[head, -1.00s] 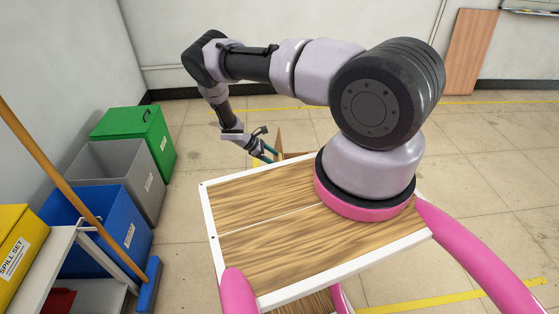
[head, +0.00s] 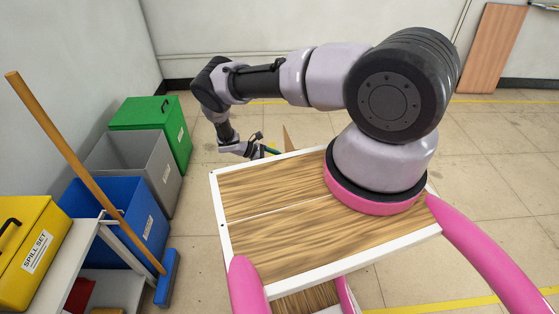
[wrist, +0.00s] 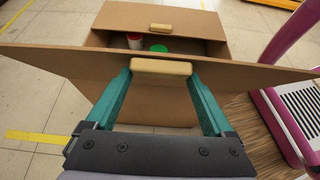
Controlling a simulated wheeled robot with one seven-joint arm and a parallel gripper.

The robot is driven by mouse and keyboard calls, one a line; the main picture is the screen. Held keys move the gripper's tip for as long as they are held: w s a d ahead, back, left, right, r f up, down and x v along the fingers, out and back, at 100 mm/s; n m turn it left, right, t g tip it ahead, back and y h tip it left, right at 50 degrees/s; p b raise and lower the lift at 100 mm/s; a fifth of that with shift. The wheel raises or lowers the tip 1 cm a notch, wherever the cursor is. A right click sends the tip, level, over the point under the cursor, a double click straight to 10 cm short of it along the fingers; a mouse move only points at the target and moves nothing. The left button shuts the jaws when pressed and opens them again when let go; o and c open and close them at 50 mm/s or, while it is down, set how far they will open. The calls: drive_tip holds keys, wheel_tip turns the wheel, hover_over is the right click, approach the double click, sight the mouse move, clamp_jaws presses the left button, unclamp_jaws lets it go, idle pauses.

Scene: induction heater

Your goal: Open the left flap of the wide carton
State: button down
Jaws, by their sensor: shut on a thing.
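In the wrist view, the wide brown carton (wrist: 150,116) has its near flap (wrist: 60,61) raised and spread across the picture. My gripper (wrist: 160,70) has its teal fingers closed on the cream handle bar (wrist: 161,67) of this flap. The far flap (wrist: 198,20) also stands raised, with a similar handle (wrist: 160,27). Between the flaps, the carton shows a green round thing (wrist: 158,48) and a red-and-white thing (wrist: 134,41). In the head view, my gripper (head: 266,151) is small, just beyond the wooden deck, and only a brown tip of the carton (head: 289,138) shows.
Green (head: 150,115), grey (head: 130,165) and blue (head: 115,205) bins stand at the left, with a broom (head: 85,170) and a yellow spill-set box (head: 32,240) nearer. Open tiled floor (head: 490,210) lies to the right. A wood board (head: 493,48) leans on the back wall.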

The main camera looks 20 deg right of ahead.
drive_tip(key=shift+s+d, duration=0.15)
drive_tip(key=shift+d, duration=0.05)
unclamp_jaws()
drive_tip(key=v, duration=1)
drive_tip(key=shift+a+r, duration=0.15)
drive_tip(key=shift+a, duration=0.2)
